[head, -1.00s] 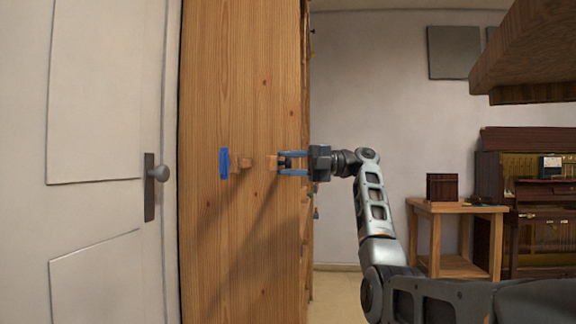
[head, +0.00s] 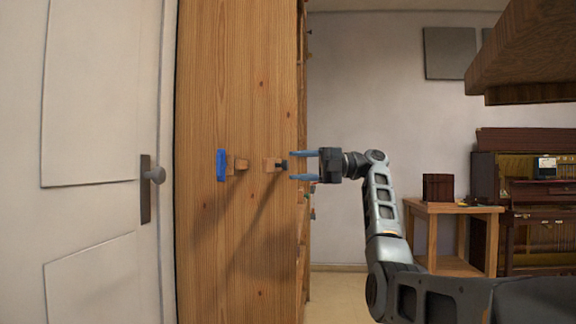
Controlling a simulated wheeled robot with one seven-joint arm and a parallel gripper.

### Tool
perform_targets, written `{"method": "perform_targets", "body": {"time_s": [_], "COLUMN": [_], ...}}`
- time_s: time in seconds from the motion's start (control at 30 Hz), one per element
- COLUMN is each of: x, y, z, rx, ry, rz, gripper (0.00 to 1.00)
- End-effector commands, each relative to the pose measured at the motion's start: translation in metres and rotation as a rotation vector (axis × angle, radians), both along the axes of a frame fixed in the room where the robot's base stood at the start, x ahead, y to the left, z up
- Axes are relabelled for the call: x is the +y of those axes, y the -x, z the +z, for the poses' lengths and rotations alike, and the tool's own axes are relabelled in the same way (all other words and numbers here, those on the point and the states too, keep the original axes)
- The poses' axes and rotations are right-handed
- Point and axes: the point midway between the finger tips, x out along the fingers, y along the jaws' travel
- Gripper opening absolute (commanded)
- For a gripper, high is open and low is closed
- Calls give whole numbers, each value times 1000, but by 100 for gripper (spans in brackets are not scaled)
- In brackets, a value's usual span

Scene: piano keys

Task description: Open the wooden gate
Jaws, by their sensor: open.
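A tall wooden panel (head: 240,80) with vertical grain stands left of the middle; I cannot tell whether it is the gate itself. My gripper (head: 292,165) is open and empty.
A white door (head: 95,100) with a grey handle (head: 154,175) is at the left. At the right are a wooden side table (head: 450,208) with a dark box (head: 438,187) and an upright piano (head: 525,140). A wooden slab (head: 525,55) overhangs the upper right.

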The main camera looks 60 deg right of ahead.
Motion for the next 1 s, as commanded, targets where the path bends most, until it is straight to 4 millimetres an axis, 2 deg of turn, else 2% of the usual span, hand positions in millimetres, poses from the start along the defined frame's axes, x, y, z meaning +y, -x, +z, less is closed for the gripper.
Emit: {"method": "perform_targets", "body": {"time_s": [0.1, 0.3, 0.9, 1.0], "x": [-11, -21, -22, -21], "y": [16, 30, 32, 29], "z": [1, 0, 0, -6], "rx": [1, 0, 1, 8], "ry": [-1, 0, 1, -12], "rz": [-1, 1, 1, -3], "gripper": [52, 52, 52, 52]}}
